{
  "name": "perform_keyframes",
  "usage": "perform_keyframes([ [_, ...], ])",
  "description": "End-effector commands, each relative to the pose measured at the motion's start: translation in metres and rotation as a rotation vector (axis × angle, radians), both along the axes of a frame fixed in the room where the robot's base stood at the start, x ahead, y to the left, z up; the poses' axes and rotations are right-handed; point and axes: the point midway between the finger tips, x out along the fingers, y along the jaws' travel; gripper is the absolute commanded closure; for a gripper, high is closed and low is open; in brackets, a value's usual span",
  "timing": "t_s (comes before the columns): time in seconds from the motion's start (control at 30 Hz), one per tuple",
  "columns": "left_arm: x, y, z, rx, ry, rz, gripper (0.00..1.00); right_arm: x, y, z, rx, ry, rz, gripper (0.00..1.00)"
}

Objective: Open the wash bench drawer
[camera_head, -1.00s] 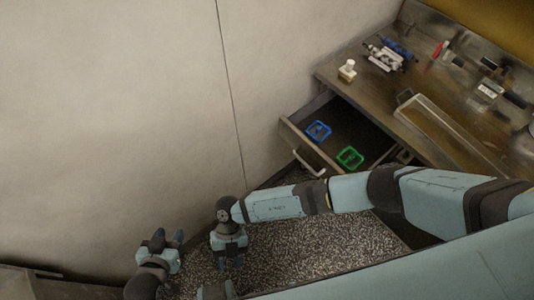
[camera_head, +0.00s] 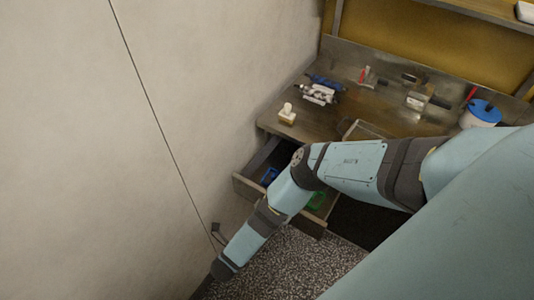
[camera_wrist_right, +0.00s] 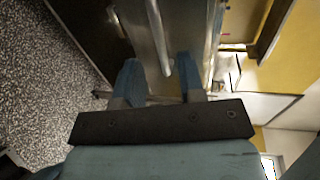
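The wash bench drawer (camera_head: 254,187) stands open in the head view, pulled out from under the bench. A blue basket (camera_head: 269,176) and a green basket (camera_head: 317,200) lie inside it. My right arm crosses in front and hides much of the drawer and its handle. My right gripper (camera_wrist_right: 157,70) shows in the right wrist view with its two blue fingers apart. A pale metal bar (camera_wrist_right: 159,40) lies between and beyond the fingers; I cannot tell whether it is the drawer's handle or whether they touch. My left gripper is out of view.
The bench top (camera_head: 340,113) carries a white-topped block (camera_head: 287,114), a blue and white device (camera_head: 319,93) and a blue-lidded tub (camera_head: 481,112). A plain wall (camera_head: 130,150) stands close on the drawer's left. Speckled floor (camera_head: 290,265) shows below the drawer.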

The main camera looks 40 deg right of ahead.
Motion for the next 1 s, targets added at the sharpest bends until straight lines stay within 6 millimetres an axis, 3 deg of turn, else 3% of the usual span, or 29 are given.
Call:
perform_keyframes([
  [0.1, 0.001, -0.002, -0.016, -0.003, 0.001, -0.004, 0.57, 0.009, -0.025, -0.011, 0.001, 0.001, -0.005, 0.64],
  [0.33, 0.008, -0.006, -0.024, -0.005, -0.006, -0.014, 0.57, 0.021, -0.053, -0.015, 0.002, 0.001, -0.003, 0.64],
  [0.77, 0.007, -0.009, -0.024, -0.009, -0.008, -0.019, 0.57, 0.025, -0.061, -0.014, 0.002, 0.001, -0.001, 0.64],
  [0.9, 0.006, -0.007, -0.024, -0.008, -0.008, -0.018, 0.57, 0.025, -0.061, -0.014, 0.002, 0.001, -0.001, 0.96],
  [1.0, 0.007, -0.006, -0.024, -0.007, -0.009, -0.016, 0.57, 0.025, -0.061, -0.014, 0.002, 0.001, -0.001, 1.0],
])
